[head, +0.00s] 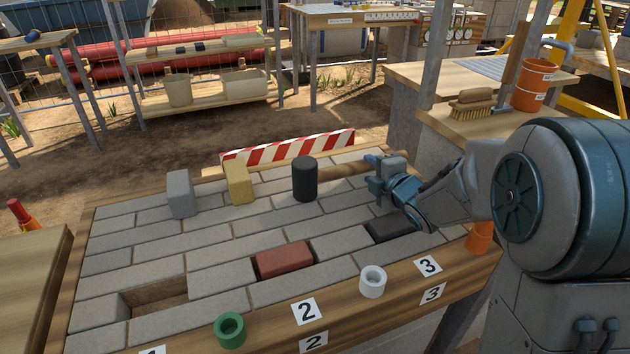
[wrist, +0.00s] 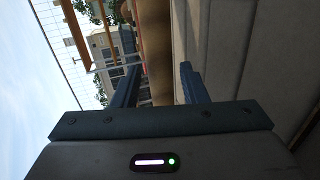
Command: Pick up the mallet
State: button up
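The mallet (head: 305,180) has a black cylindrical head standing on the grey paving, with a pale wooden handle reaching right toward my gripper. My gripper (head: 374,177) is low over the right part of the paving, at the handle's far end.
A grey block (head: 180,193) and a yellow block (head: 238,183) stand left of the mallet. A red-and-white striped barrier (head: 288,148) lies behind it. A red brick (head: 285,260) and a dark brick (head: 391,229) sit in the paving. A brush (head: 471,104) and orange bucket (head: 534,85) stand right.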

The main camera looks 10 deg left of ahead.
jog(key=b+x, duration=0.1)
jog(key=x, duration=0.5)
jog(key=shift+w+f+b, duration=0.1)
jog(key=shift+w+b, duration=0.1)
jog(key=shift+b, duration=0.15)
grip_shut()
jog(key=shift+a, duration=0.1)
